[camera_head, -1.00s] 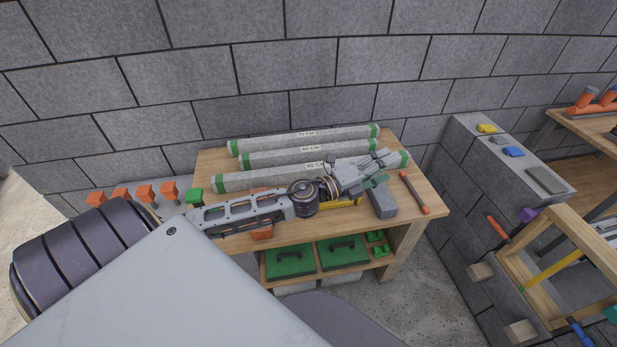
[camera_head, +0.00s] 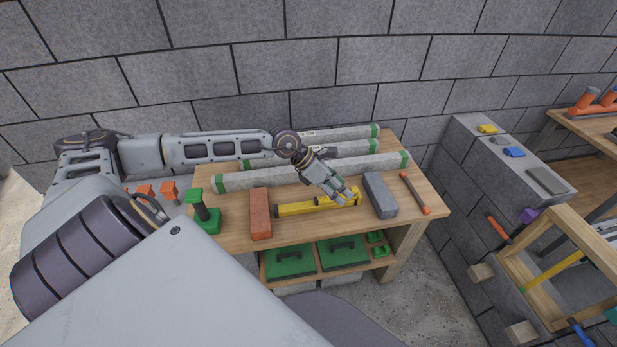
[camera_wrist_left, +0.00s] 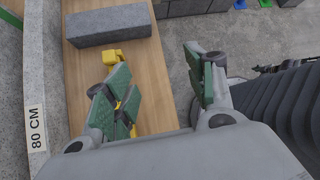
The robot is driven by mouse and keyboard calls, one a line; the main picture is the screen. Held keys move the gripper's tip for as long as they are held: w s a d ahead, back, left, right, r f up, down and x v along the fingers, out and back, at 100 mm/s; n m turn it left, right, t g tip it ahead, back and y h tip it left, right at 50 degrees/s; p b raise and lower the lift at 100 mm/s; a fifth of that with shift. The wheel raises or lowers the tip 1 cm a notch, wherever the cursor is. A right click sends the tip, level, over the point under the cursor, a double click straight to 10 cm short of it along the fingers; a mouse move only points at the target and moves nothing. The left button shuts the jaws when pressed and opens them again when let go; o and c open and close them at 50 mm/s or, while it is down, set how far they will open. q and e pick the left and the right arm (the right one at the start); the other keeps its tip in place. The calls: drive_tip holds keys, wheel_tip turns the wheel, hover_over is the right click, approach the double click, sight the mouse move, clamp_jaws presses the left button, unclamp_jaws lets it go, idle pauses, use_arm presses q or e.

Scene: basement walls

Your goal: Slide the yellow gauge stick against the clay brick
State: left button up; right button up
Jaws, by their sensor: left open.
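The yellow gauge stick (camera_head: 293,209) lies on the wooden table between the orange-red clay brick (camera_head: 260,214) on its left and a grey block (camera_head: 380,194) on its right. A small gap shows between the stick's left end and the clay brick. My left gripper (camera_head: 350,199) is open at the stick's right end, close to the grey block, and covers part of the stick. In the left wrist view the stick's end (camera_wrist_left: 113,57) shows past one finger, near the grey block (camera_wrist_left: 108,25); the rest is mostly hidden behind that finger. My right gripper is not in view.
Grey bars with green ends (camera_head: 315,172) lie along the back of the table (camera_head: 232,237). A green stand (camera_head: 207,218) is at the left, and an orange-ended rod (camera_head: 415,193) at the right. Green cases (camera_head: 290,261) sit on the lower shelf. A wooden frame (camera_head: 545,240) stands further right.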

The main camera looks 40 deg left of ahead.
use_arm(q)
drive_tip(key=s+a+m+g+y, duration=0.1)
drive_tip(key=a+y, duration=0.3)
drive_tip(key=a, duration=0.7)
approach(322, 199)
drive_tip(key=shift+x, duration=0.95)
drive_tip(key=shift+w+d+f, duration=0.25)
drive_tip(key=shift+f, duration=0.35)
drive_tip(key=shift+x, duration=1.45)
drive_tip(key=shift+f, duration=0.45)
drive_tip(key=shift+x, duration=1.1)
drive_tip(key=shift+w+d+f, duration=0.25)
drive_tip(key=shift+f, duration=0.4)
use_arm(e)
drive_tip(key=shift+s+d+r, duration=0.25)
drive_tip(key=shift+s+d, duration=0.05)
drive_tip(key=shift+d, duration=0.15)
